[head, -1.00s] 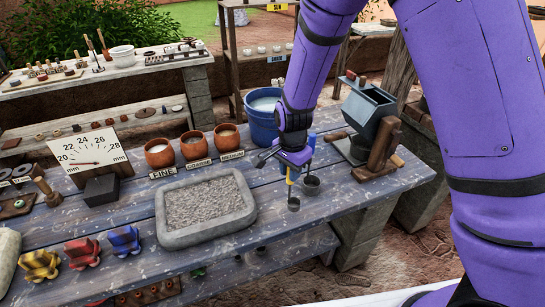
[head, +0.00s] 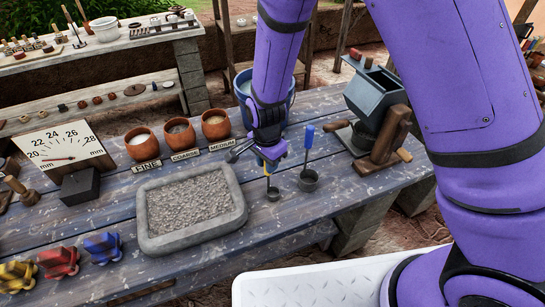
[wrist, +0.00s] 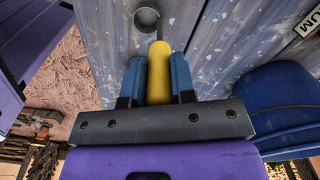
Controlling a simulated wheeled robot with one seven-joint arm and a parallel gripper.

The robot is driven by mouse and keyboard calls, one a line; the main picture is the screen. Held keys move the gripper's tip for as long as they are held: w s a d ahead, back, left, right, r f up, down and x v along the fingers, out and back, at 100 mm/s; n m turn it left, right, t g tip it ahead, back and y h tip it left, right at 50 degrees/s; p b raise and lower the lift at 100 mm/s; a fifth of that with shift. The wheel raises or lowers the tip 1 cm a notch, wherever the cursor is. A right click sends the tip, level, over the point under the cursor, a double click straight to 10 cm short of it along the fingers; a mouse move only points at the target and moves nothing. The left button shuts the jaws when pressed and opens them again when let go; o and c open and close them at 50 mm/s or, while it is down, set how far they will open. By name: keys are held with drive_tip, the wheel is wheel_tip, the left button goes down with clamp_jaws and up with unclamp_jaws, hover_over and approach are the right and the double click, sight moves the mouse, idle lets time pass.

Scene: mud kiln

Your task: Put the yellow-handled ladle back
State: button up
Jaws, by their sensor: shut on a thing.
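The yellow-handled ladle (head: 267,181) is in my gripper (head: 268,165), upright, with its small grey cup (head: 273,195) low over the blue plank table. In the wrist view its yellow handle (wrist: 159,70) is between my two blue fingers (wrist: 160,82), and the round cup (wrist: 147,20) shows beyond the handle. I cannot tell whether the cup touches the table. A blue-handled ladle (head: 309,139) with a bigger dark cup (head: 308,180) stands upright just right of my gripper, apart from it.
A blue bucket (head: 284,109) stands behind my gripper. Three clay pots with labels, such as the MEDIUM pot (head: 216,125), and a stone tray (head: 237,217) are at the left. A grey hopper on a wooden stand (head: 372,98) is at the right. Bare planks lie in front.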

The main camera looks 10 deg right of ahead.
drive_tip(key=shift+f, duration=0.1)
drive_tip(key=o, duration=0.9)
wheel_tip(320, 180, up, 13)
drive_tip(key=shift+f, duration=0.2)
drive_tip(key=s+d+r+n+t+y, duration=0.1)
drive_tip(key=s+d+r+n, duration=0.15)
drive_tip(key=d+r, duration=0.5)
drive_tip(key=s+d+r+n+t+y, duration=0.1)
drive_tip(key=s+d+r+n, duration=0.15)
drive_tip(key=d+r, duration=0.55)
drive_tip(key=s+d+r+n+t, duration=0.1)
drive_tip(key=s+d+r, duration=0.2)
drive_tip(key=s, duration=0.2)
drive_tip(key=s+d+r+n+t+h, duration=0.1)
drive_tip(key=s+d+r+n, duration=0.1)
drive_tip(key=s+d+r, duration=0.1)
drive_tip(key=s+d+r+n+t, duration=0.1)
drive_tip(key=s+d+r+n, duration=0.1)
drive_tip(key=s, duration=0.5)
drive_tip(key=shift+d+r+h, duration=0.2)
drive_tip(key=shift+d+r, duration=0.1)
drive_tip(key=shift+d, duration=0.3)
drive_tip(key=shift+d+r+h, duration=0.2)
drive_tip(key=shift+d+r, duration=0.1)
drive_tip(key=shift+d, duration=0.25)
